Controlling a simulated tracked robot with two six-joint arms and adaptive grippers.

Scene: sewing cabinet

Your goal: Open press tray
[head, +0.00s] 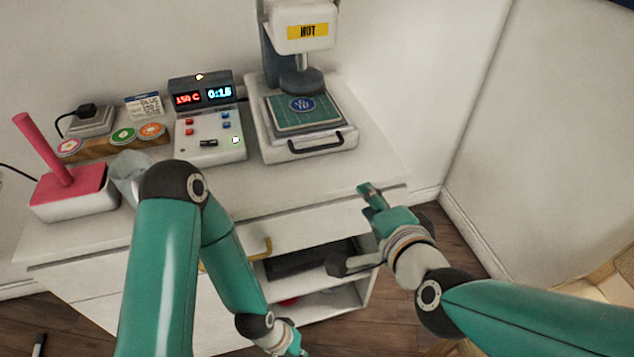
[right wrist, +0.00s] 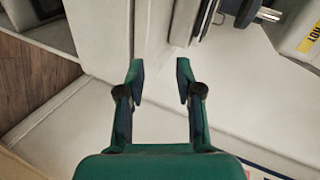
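The heat press (head: 300,72) stands at the back right of the cabinet top, its "HOT" head raised above the tray. The press tray (head: 350,139) has a black handle (head: 316,144) on its front and carries a green mat (head: 290,122) with a round blue "10" patch (head: 302,104). My right gripper (head: 367,190) is over the cabinet's front right edge, in front of and right of the handle, apart from it. In the right wrist view it is open (right wrist: 160,72), with nothing between its fingers. My left gripper (head: 298,346) is low at the bottom edge, its fingers hardly visible.
A control box (head: 210,135) reading 150 C and 0:15 stands left of the press. Further left are round patches (head: 123,136), a cup (head: 128,170) and a red-topped box with a rod (head: 70,188). An open shelf (head: 340,300) and drawer front are below. A wall is at right.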

